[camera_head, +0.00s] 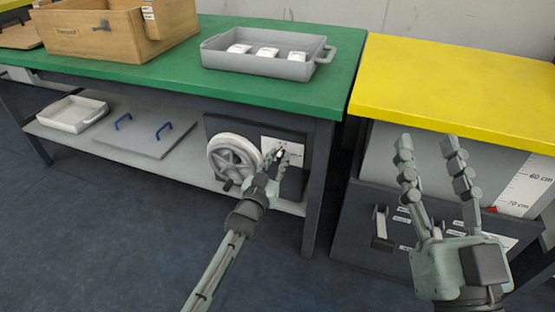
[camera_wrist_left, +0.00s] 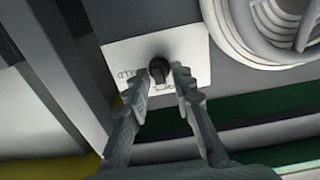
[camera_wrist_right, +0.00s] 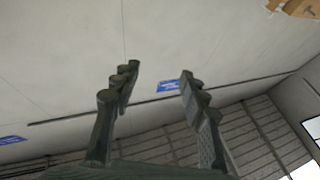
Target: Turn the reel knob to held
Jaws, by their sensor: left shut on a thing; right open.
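The reel knob (camera_wrist_left: 159,70) is small and dark, on a white label plate (camera_wrist_left: 122,53). The plate carries printed lettering; part of it resembles "HELD" but appears upside down in the left wrist view. In the head view the plate (camera_head: 287,144) is beside the reel. My left gripper (camera_head: 279,156) is at the plate, shut on the knob; its fingers (camera_wrist_left: 162,75) flank the knob in the left wrist view. They hide part of the plate and lettering. My right gripper (camera_head: 427,146) is open and empty, raised in front of the yellow-topped cabinet.
The pale reel (camera_head: 214,160) with a crank is left of the plate, under the green bench (camera_head: 180,75). A grey tray (camera_head: 240,62) with several white items and a wooden box (camera_head: 80,35) stand on top. The yellow-topped cabinet (camera_head: 450,85) is at right.

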